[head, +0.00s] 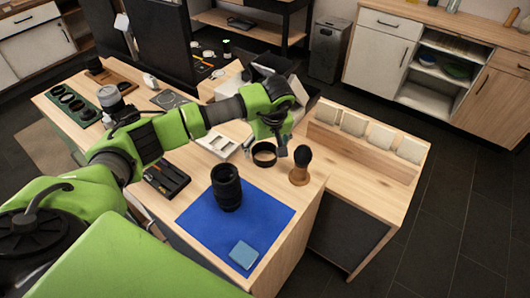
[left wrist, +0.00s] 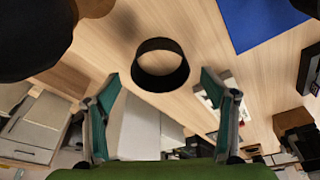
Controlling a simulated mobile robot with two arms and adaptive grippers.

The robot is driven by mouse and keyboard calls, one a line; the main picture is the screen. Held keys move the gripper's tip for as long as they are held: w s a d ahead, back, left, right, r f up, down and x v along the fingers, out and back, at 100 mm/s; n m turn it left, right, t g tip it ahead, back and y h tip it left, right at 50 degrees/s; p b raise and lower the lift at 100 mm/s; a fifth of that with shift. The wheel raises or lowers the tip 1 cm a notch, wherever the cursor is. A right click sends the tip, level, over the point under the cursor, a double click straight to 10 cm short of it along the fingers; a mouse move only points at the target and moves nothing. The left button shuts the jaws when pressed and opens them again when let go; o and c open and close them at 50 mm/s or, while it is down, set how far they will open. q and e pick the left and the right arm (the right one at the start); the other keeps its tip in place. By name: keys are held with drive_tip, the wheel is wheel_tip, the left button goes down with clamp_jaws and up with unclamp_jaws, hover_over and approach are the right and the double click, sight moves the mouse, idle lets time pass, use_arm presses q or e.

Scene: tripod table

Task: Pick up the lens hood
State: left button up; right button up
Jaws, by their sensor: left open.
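The lens hood (head: 264,162) is a short black ring standing on the light wooden table, just behind the blue mat. My left gripper (head: 281,148) is above and just beside it, with the fingers pointing down. In the left wrist view the lens hood (left wrist: 162,83) shows between and a little beyond the two open fingers, and nothing is between the pads. The gap between fingers and hood cannot be told exactly. My right gripper is not in view.
A black lens (head: 227,188) stands on the blue mat (head: 268,212), with a light blue block (head: 243,254) near its front. A brown-and-black upright brush-like object (head: 300,168) stands close right of the hood. A white tray (head: 218,145) lies left. A wooden rack (head: 360,150) is at right.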

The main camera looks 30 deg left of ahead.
sight(264, 156)
use_arm(q)
drive_tip(key=x, duration=0.3)
drive_tip(key=shift+w+a+f+p, duration=0.1)
drive_tip(key=shift+p, duration=0.25)
drive_tip(key=shift+c, duration=0.4)
drive_tip(key=c, duration=1)
